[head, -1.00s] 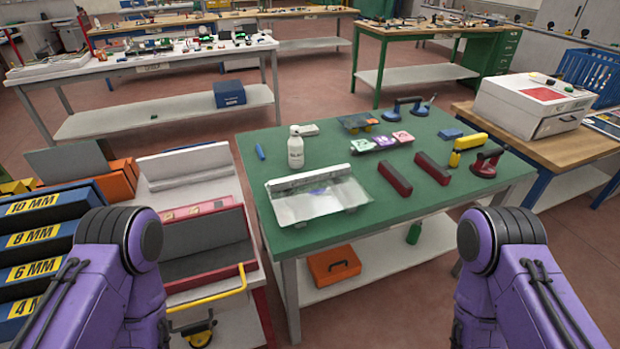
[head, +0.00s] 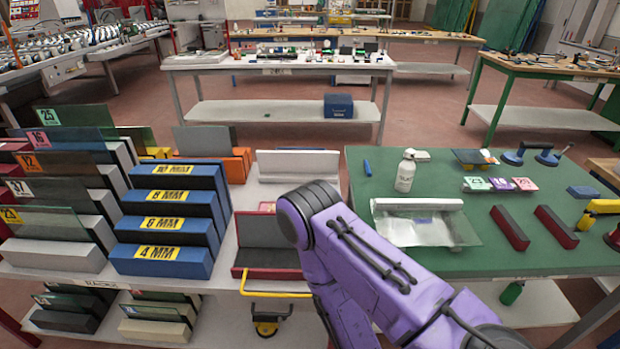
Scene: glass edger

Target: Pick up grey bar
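I cannot tell for sure which thing is the grey bar. A pale grey, long block (head: 298,164) lies on the white cart at the back, left of the green table. In front of it a dark grey slab (head: 262,233) stands in a red-edged holder (head: 280,272), partly hidden by my purple arm. Two bars with dark tops and red sides, a left bar (head: 510,228) and a right bar (head: 556,227), lie on the green table. Neither gripper is in view; only a purple link of one of my arms shows.
Blue racks (head: 172,212) marked 4 to 10 MM and numbered glass racks (head: 60,225) fill the left. The green table (head: 380,172) holds a white bottle (head: 405,172), a clear sheet (head: 425,222) and suction cups (head: 535,155). A yellow handle (head: 275,294) sticks out at the cart's front.

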